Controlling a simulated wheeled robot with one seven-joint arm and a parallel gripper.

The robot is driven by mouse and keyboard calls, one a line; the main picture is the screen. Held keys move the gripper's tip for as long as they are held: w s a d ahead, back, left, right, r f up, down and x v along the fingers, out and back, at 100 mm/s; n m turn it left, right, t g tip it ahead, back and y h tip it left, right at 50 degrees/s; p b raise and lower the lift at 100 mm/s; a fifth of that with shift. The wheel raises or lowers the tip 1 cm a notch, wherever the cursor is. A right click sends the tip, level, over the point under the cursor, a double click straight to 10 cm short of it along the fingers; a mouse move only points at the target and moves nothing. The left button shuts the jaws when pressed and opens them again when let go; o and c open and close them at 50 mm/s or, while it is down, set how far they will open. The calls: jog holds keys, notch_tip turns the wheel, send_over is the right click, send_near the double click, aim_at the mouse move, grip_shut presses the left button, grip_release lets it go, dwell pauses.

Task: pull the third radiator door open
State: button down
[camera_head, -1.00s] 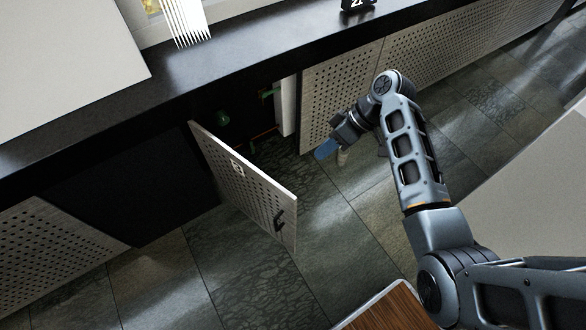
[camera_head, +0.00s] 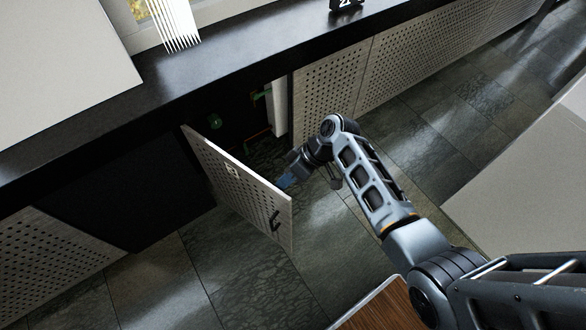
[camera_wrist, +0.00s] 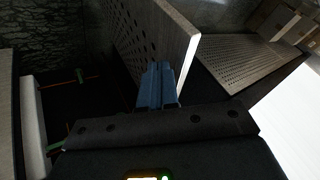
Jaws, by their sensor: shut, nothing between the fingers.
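The perforated radiator door (camera_head: 238,186) stands swung out from the dark counter front, with a black handle (camera_head: 275,220) near its free edge. The opening (camera_head: 240,120) behind it shows green-handled valves and a white radiator edge. My gripper (camera_head: 284,183) is shut and empty, with blue fingers close to the door's inner side near its free edge. In the wrist view the fingers (camera_wrist: 158,80) overlap the lower part of the door (camera_wrist: 150,40); I cannot tell whether they touch it.
More perforated panels (camera_head: 330,90) run along the counter to the right, and another (camera_head: 50,255) is at lower left. The black countertop (camera_head: 220,75) overhangs them. A wooden-topped surface (camera_head: 380,308) is at the bottom. The tiled floor (camera_head: 170,285) in front of the door is clear.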

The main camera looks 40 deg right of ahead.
jog(key=shift+s+a, duration=0.1)
jog(key=shift+a, duration=0.15)
jog(key=s+a+m+p, duration=0.1)
jog(key=s+a+p, duration=0.1)
jog(key=a, duration=0.6)
jog(key=shift+s+t, duration=0.3)
jog(key=shift+t, duration=0.1)
